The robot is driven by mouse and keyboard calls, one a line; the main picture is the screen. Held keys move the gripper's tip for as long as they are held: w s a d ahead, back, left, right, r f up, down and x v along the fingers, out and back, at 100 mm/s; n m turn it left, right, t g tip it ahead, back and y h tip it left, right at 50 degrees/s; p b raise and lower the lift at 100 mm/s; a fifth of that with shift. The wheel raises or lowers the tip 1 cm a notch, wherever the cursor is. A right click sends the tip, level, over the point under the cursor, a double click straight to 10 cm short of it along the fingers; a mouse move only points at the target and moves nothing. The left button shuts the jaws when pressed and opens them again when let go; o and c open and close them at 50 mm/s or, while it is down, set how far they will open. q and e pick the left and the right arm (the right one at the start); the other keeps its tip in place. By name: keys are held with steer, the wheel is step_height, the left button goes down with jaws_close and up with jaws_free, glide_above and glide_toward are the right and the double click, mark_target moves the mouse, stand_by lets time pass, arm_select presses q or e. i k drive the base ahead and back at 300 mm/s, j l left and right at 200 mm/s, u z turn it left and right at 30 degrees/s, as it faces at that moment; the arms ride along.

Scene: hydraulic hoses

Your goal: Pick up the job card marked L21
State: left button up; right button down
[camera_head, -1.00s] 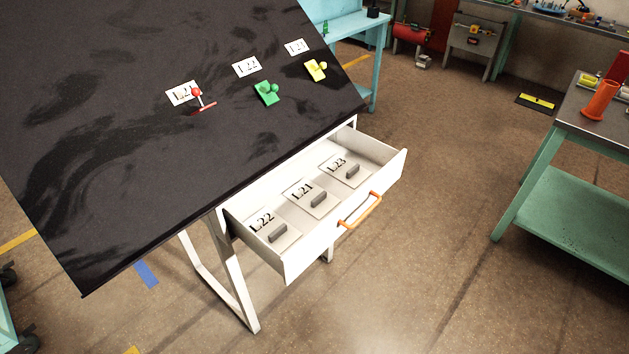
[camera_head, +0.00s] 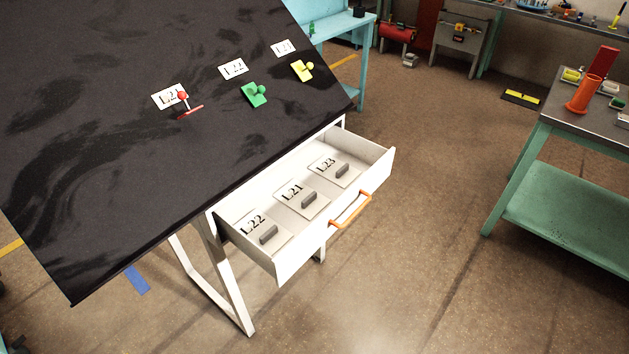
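The job card marked L21 (camera_head: 313,207) lies in the open drawer (camera_head: 378,168) under the black-topped table. It is a pale flat card with a grey block handle standing on it. It is the middle one of three cards. The card marked L22 (camera_head: 275,244) lies to its lower left, and the card marked L23 (camera_head: 345,180) lies to its upper right. Neither of my grippers is in view.
The slanted black tabletop (camera_head: 110,180) carries three labels, with a red (camera_head: 183,97), a green (camera_head: 255,96) and a yellow piece (camera_head: 302,71) beside them. The drawer has an orange handle (camera_head: 350,210). A green workbench (camera_head: 570,215) stands at right. Floor between is clear.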

mark_target(302, 195)
steer(key=i+l+u, duration=0.45)
steer(key=u, duration=0.15)
steer(key=i+l+u, duration=0.3)
steer(key=l, duration=0.2)
steer(key=l+u, duration=0.25)
steer(key=i+l+u, duration=0.1)
steer(key=l+u, duration=0.2)
steer(key=l, duration=0.25)
